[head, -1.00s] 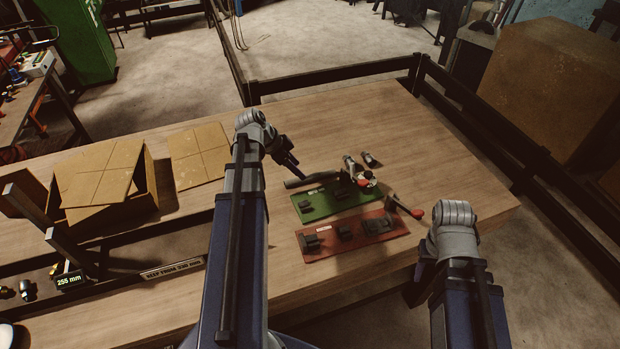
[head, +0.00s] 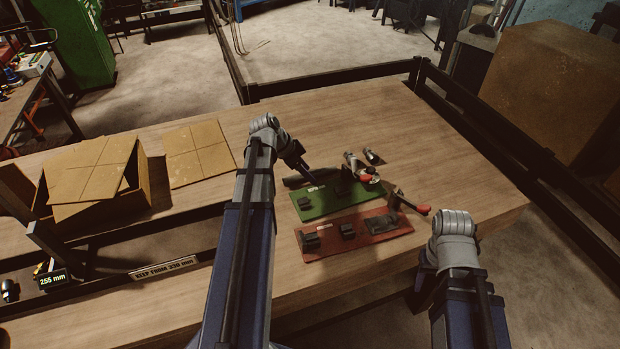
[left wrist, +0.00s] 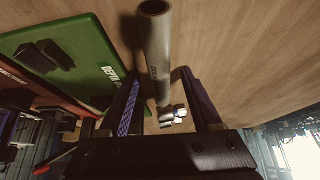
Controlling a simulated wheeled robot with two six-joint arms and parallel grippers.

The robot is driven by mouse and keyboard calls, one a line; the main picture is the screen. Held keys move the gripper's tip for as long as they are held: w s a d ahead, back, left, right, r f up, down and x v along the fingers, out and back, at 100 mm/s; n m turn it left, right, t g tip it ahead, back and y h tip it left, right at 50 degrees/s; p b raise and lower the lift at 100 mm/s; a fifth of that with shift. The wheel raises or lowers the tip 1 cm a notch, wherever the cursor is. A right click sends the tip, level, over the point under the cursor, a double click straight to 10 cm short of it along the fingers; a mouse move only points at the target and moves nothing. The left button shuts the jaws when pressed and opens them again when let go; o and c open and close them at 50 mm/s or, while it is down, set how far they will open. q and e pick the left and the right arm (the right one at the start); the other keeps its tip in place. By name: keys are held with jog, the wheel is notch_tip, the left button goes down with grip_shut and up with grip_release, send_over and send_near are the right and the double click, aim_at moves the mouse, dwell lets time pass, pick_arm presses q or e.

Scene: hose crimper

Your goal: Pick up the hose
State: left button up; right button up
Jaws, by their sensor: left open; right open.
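A green board (head: 345,205) with black blocks and a red-handled clamp lies on the bench, with a red board (head: 322,251) in front. Metal fittings (head: 372,157) lie behind. A cardboard box (head: 148,180) stands left. The bench is clear at the back right.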

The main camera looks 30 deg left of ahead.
pick_arm(q)
jog(key=shift+c, duration=0.3)
grip_shut()
dwell(0.3)
